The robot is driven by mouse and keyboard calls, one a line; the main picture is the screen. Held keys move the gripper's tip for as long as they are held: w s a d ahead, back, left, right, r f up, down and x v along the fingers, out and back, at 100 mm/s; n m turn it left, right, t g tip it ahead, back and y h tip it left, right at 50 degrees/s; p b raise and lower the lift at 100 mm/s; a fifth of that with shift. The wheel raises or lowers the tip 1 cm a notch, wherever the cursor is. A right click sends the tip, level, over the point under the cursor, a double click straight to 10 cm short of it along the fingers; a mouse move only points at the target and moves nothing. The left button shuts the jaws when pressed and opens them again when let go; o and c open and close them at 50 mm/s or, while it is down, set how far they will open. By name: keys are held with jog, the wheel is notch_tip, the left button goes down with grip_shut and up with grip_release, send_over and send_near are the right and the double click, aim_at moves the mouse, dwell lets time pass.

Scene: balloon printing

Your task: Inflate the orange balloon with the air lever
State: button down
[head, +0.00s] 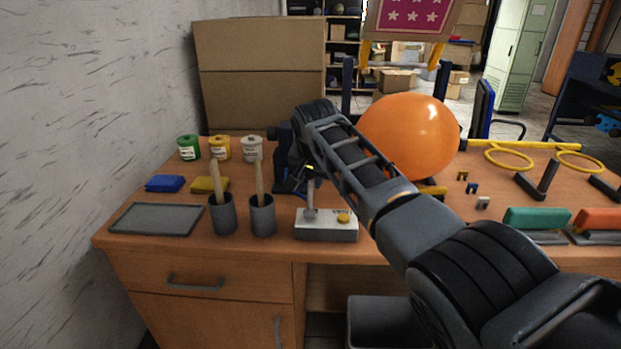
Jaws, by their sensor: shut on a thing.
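The orange balloon (410,136) is large and round at the back of the desk, partly behind my arm. The air lever box (328,231) is grey with a yellow button and stands near the desk's front edge. Its lever (310,203) rises from the left part of the box. My gripper (309,172) is right over the box, shut on the top of the lever. The fingertips are small and dark here, and the lever's top is hidden between them.
Two dark cups (223,216) with wooden-handled tools stand left of the box, near a grey tray (157,219). Green, yellow and white paint cans (220,148) stand behind. Teal and orange squeegee-like tools (537,220) lie at the right, with yellow rings (509,157) beyond.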

aim_at(312, 198)
jog(key=shift+f, duration=0.1)
dwell(0.4)
jog(key=c, duration=0.8)
grip_release()
jog(key=shift+v, duration=3.85)
